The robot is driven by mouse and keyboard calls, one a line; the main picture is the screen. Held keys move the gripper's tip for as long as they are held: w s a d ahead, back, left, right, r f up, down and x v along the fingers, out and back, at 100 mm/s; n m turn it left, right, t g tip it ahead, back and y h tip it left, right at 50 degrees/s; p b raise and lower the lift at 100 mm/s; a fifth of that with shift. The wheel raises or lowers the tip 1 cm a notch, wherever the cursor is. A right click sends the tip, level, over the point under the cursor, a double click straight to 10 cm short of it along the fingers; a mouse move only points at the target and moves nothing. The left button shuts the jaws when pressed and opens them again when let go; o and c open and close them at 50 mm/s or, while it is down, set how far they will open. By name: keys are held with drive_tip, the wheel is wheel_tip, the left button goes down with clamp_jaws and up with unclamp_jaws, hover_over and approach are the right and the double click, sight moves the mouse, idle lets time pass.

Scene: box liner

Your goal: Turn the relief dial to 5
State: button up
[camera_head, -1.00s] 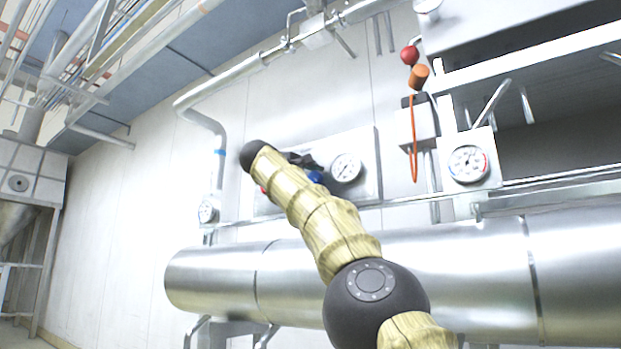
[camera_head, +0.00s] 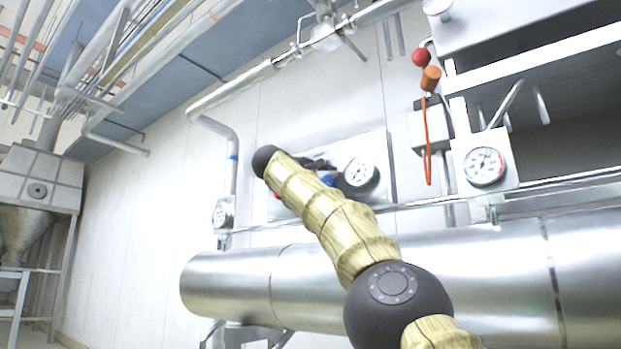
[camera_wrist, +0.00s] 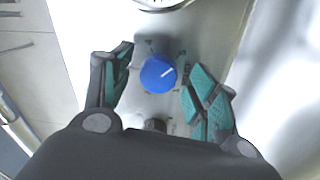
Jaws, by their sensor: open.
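The relief dial appears to be the blue round knob (camera_wrist: 158,74) with a white pointer line, on a pale metal panel. In the wrist view the pointer slants toward the upper right. My gripper (camera_wrist: 160,88) is open, with one teal-padded finger on each side of the knob; I cannot tell whether either touches it. In the head view a bit of the blue knob (camera_head: 328,181) shows behind my arm, left of a round gauge; my gripper is mostly hidden there.
The panel (camera_head: 380,150) carries a white gauge (camera_head: 360,173). A small dark part (camera_wrist: 155,125) sits below the knob in the wrist view. A large steel pipe (camera_head: 235,285) runs below the panel. A red ball (camera_head: 421,57) and an orange loop (camera_head: 427,145) hang to the right.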

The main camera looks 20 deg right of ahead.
drive_tip(key=v, duration=1.1)
drive_tip(key=shift+s+a, duration=0.2)
drive_tip(key=shift+a, duration=0.1)
